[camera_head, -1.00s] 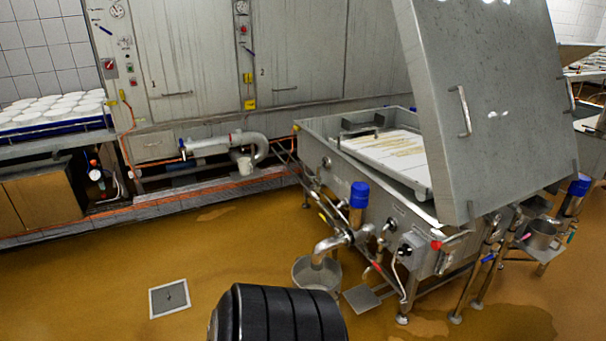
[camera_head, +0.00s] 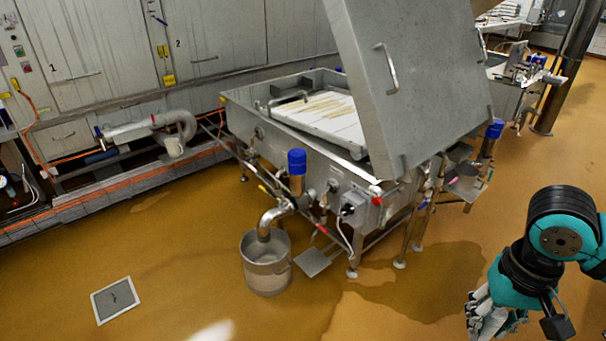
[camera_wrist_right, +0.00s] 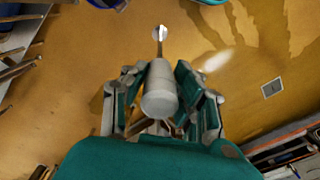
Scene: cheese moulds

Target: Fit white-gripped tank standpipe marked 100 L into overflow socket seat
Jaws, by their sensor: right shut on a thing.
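My right gripper (camera_wrist_right: 160,88) is shut on a pale, light-grey to white cylindrical grip (camera_wrist_right: 160,92) in the right wrist view. A thin metal pipe runs from the grip away from the camera and ends in a bright tip (camera_wrist_right: 160,33), so this looks like the white-gripped standpipe. No 100 L marking is readable. In the head view the right gripper (camera_head: 487,312) hangs over the floor at the bottom right, apart from the vat; I cannot make out the standpipe there. I cannot identify the overflow socket seat in either view. My left gripper is not in view.
A steel vat (camera_head: 240,118) with a raised lid (camera_head: 415,85) stands at centre. A blue-capped pipe (camera_head: 297,172) and a steel bucket (camera_head: 266,265) stand at its front. A floor drain (camera_head: 115,300) lies front left. Floor between vat and right arm is clear.

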